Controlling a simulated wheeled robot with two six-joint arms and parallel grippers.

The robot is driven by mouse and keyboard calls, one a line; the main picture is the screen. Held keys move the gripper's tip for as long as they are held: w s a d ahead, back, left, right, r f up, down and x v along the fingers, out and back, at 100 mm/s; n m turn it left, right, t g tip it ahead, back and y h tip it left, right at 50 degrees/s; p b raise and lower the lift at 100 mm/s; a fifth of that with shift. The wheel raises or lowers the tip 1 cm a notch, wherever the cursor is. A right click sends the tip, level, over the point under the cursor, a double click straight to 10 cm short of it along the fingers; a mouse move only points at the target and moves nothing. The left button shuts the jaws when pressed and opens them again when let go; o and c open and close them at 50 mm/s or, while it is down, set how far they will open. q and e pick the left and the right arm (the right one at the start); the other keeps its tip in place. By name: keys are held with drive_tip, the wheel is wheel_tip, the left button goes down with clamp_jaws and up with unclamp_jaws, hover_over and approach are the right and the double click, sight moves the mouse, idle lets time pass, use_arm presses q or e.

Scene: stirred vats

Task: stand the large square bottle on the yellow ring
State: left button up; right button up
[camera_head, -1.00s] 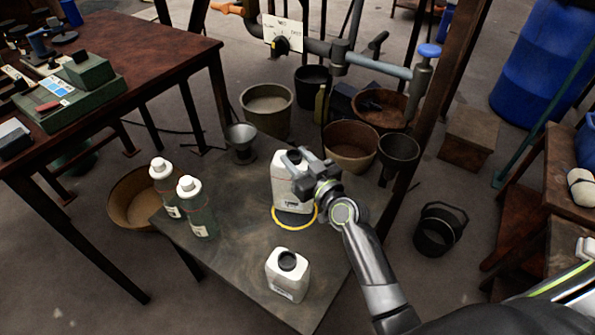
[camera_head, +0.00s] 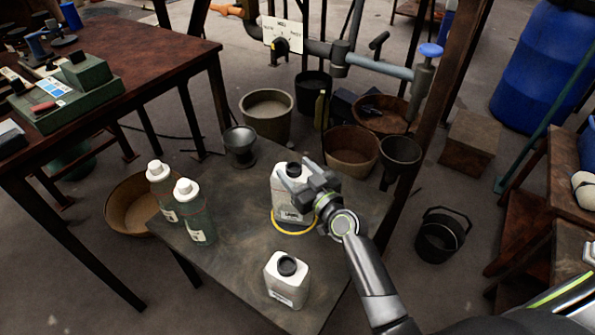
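The large square bottle (camera_head: 289,205), white with a black cap, stands upright at the yellow ring (camera_head: 292,234) on the dark low table. The ring's front edge shows below the bottle; its rear is hidden. My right gripper (camera_head: 297,174) is at the bottle's upper right, its fingers spread apart on either side near the shoulder. The fingers look open, and the bottle's far side is hidden. My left gripper is not in view.
A smaller white square bottle (camera_head: 287,281) stands nearer on the table. Two green-grey bottles with white caps (camera_head: 195,213) stand to the left. A grey funnel (camera_head: 240,144) is at the back corner. Buckets and bowls (camera_head: 351,151) lie beyond. The table's middle left is clear.

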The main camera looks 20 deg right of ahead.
drive_tip(key=shift+r, duration=0.2)
drive_tip(key=v, duration=0.4)
drive_tip(key=shift+f, duration=0.2)
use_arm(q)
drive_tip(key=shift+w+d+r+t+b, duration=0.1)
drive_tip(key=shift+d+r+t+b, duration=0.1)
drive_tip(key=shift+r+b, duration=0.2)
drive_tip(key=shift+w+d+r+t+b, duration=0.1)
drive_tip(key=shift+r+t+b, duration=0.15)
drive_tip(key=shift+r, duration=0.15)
use_arm(e)
drive_tip(key=v, duration=0.8)
